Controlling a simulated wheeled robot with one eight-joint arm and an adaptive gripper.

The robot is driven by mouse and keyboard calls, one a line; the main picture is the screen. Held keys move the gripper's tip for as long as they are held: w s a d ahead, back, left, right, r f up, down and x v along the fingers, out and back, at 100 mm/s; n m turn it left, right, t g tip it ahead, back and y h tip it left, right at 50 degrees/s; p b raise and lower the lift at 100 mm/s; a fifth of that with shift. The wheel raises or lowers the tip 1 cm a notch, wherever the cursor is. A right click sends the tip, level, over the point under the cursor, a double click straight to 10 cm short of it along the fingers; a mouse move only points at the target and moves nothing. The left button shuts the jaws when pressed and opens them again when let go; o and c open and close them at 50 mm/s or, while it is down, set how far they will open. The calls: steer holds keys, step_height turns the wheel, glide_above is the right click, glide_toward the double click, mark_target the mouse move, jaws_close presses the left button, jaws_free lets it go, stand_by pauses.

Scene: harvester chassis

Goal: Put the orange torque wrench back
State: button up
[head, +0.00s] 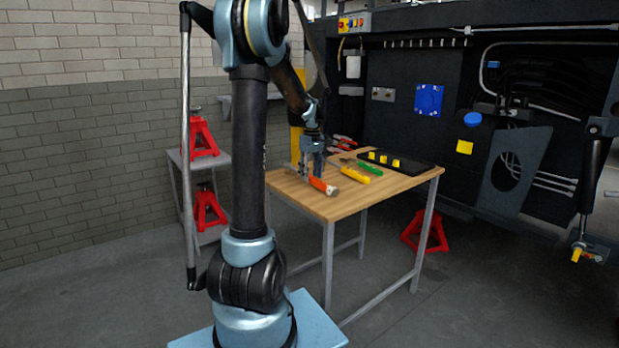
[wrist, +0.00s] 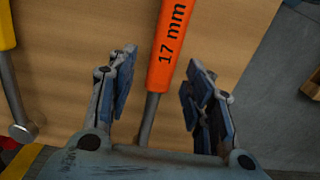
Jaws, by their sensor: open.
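The orange torque wrench (head: 322,186) lies on the wooden workbench (head: 341,206) near its front edge in the head view. In the wrist view its orange handle (wrist: 171,46), marked "17 mm", runs up from a grey shaft. My gripper (wrist: 158,83) is open, with one finger on each side of the wrench and a gap to both. In the head view my gripper (head: 312,168) points down over the wrench. The wrench's head end is hidden behind my gripper's body in the wrist view.
A yellow-handled tool (head: 355,175) and a green-handled tool (head: 370,169) lie farther back on the bench. A black tray (head: 415,169) with yellow pieces sits at the back. Red jack stands (head: 203,137) stand on a shelf at left. The bench's front right is clear.

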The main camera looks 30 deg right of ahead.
step_height(320, 180, up, 11)
stand_by(0.4)
steer(key=shift+f, duration=0.15)
steer(key=s+a+f+t, duration=0.15)
steer(key=s+a, duration=0.25)
steer(key=a, duration=1)
steer(key=s+a+f+g, duration=0.15)
steer(key=s+a, duration=0.25)
steer(key=a, duration=0.9)
steer(key=s+a+f+m+t, duration=0.1)
steer(key=s+a+f+t, duration=0.1)
steer(key=s+a+f, duration=1.2)
steer(key=shift+s+f, duration=0.6)
steer(key=shift+f, duration=0.05)
